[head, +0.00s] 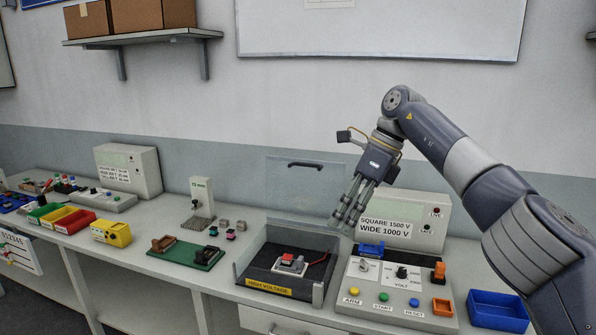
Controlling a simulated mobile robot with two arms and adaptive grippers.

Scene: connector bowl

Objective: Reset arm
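My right gripper (346,220) hangs from my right arm, which comes in from the right. Its fingers point down and slightly left, in front of the instrument box (402,216) labelled "SQUARE 1500 V, WIDE 1000 V". The fingers look close together with nothing visible between them; their spread is unclear. Below is a control panel (372,303) with a yellow ARM button (354,292), a green START button (384,297) and a blue RESET button (414,302). The gripper appears apart from the panel. My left gripper is out of view.
A high-voltage tray (242,277) with a raised clear lid (300,188) stands left of the panel, holding a red-topped connector (290,262). A blue bin (498,311) sits to the right. Green fixture (186,254), yellow box (112,234) and coloured bins (74,221) stand left along the bench.

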